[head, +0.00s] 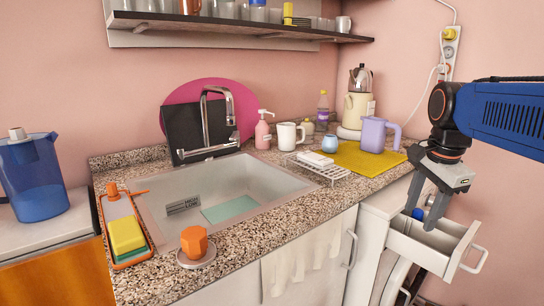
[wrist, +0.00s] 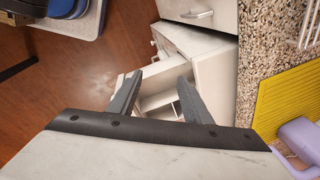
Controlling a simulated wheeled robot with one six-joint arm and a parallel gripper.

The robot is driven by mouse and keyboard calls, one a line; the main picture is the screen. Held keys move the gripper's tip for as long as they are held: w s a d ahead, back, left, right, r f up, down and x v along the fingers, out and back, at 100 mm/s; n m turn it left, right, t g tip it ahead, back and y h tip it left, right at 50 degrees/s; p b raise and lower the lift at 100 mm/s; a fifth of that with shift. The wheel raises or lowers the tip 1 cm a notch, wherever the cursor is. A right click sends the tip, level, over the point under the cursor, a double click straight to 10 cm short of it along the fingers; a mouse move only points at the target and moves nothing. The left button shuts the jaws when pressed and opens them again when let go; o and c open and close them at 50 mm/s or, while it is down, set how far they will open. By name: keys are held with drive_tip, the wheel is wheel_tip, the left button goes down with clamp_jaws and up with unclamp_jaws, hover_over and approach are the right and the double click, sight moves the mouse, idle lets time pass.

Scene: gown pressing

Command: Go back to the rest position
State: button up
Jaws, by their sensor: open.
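My gripper (head: 420,220) is on the right in the head view, pointing down above an open white drawer (head: 436,245). Its two fingers are spread apart with nothing between them. In the wrist view, the fingers of my gripper (wrist: 160,77) stand apart over the same drawer (wrist: 158,103).
The speckled counter (head: 300,218) holds a sink (head: 165,213), a yellow mat (head: 350,160), a lilac jug (head: 373,135) and a wire rack (head: 325,172). A blue pitcher (head: 35,178) stands at the far left. Wooden floor (wrist: 75,85) lies beside the drawer.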

drive_tip(key=s+a+f+n+t, duration=0.1)
drive_tip(key=s+a+f+n, duration=0.1)
drive_tip(key=s+f+n, duration=0.5)
drive_tip(key=s+a+f+n+t, duration=0.1)
drive_tip(key=s+a+f+n, duration=0.2)
drive_tip(key=s+f+n, duration=0.5)
drive_tip(key=shift+s+a+n+t, duration=0.25)
drive_tip(key=shift+a+n+t, duration=0.1)
drive_tip(key=shift+n, duration=0.15)
